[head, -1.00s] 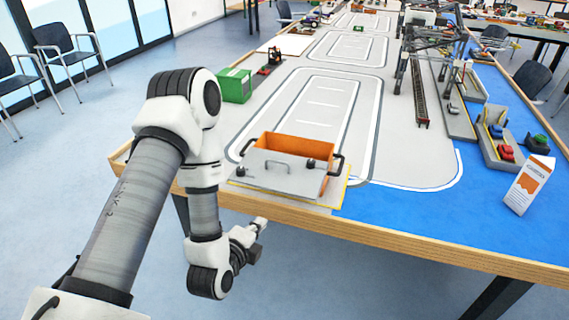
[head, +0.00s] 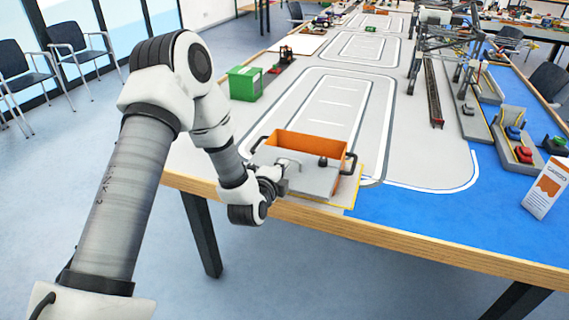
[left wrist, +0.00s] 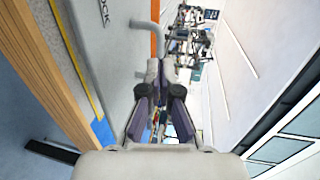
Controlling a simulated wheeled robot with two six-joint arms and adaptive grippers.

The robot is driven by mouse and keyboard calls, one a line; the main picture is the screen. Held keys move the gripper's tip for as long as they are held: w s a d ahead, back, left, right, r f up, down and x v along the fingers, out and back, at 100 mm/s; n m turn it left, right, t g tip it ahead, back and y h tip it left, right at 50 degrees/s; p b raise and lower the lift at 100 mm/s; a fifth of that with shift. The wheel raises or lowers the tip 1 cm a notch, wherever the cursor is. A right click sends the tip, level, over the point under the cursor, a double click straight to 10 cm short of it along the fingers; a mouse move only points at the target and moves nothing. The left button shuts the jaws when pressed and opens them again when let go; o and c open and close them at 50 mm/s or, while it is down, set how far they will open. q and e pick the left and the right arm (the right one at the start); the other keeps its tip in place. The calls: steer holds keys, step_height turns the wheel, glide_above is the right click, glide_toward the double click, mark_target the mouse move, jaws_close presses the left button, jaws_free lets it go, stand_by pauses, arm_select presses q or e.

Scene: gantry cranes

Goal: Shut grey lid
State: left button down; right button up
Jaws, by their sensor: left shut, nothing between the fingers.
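An orange box (head: 305,144) with black side handles stands near the table's front edge. Its grey lid (head: 318,180) is open and slopes down on the near side, so the orange inside shows. The grey surface with dark lettering in the left wrist view (left wrist: 108,40) looks like the lid. My left gripper (head: 281,174) is shut and empty, close to the lid's left part; I cannot tell whether it touches. Its fingers point ahead in the left wrist view (left wrist: 160,68). My right gripper is not in view.
A green container (head: 245,83) stands behind the box on the left. A white and orange carton (head: 545,188) stands at the right. Gantry cranes (head: 435,45) stand further back. The wooden table edge (head: 400,243) runs in front. The track-marked grey mat (head: 330,105) behind the box is mostly clear.

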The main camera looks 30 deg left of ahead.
mark_target(291, 163)
arm_select(q)
steer(key=shift+x, duration=1.1)
steer(key=shift+f, duration=0.1)
